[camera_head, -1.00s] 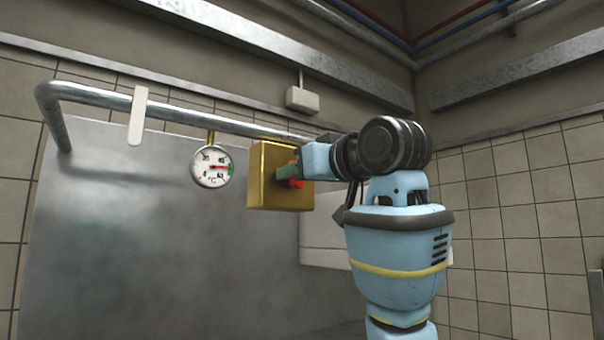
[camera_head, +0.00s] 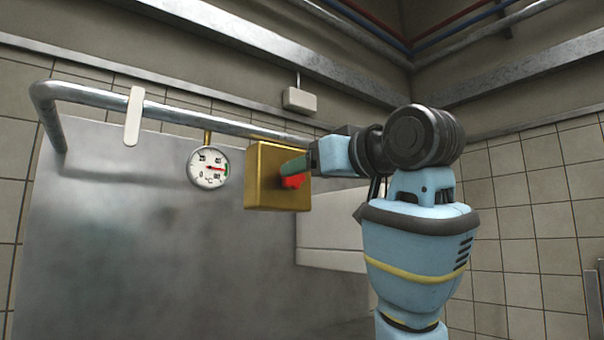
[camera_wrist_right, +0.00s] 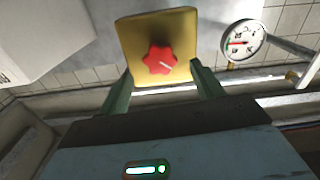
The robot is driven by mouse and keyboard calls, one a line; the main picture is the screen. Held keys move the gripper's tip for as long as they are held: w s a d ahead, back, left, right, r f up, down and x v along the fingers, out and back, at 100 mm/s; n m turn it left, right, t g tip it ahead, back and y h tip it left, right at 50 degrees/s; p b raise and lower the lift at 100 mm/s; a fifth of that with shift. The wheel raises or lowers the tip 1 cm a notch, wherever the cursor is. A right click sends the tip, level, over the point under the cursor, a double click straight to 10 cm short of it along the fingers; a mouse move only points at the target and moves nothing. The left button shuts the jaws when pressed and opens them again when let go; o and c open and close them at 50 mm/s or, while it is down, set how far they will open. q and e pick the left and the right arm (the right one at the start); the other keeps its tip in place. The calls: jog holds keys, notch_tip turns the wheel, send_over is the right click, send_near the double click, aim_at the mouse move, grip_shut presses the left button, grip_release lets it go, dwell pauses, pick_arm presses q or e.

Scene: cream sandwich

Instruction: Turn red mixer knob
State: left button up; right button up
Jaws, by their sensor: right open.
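The red mixer knob (camera_head: 293,181) sits on the front of a gold box (camera_head: 262,190) hanging from the pipe. In the right wrist view the knob (camera_wrist_right: 160,60) is star-shaped with a pale pointer line, on the gold plate (camera_wrist_right: 178,22). My right gripper (camera_head: 293,166) has green fingers close to the knob in the head view. In the right wrist view the right gripper (camera_wrist_right: 160,85) is open, its fingers apart on either side below the knob, with nothing between them. My left gripper is not in view.
A round thermometer dial (camera_head: 208,167) hangs left of the box and shows in the right wrist view (camera_wrist_right: 243,40). A metal pipe (camera_head: 180,113) runs above, with a pale strip (camera_head: 134,116) on it. A white box (camera_wrist_right: 40,38) is at upper left in the wrist view.

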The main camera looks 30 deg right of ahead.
jog(key=s, duration=0.3)
jog(key=shift+s+d, duration=0.1)
jog(key=shift+s, duration=0.1)
dwell(0.5)
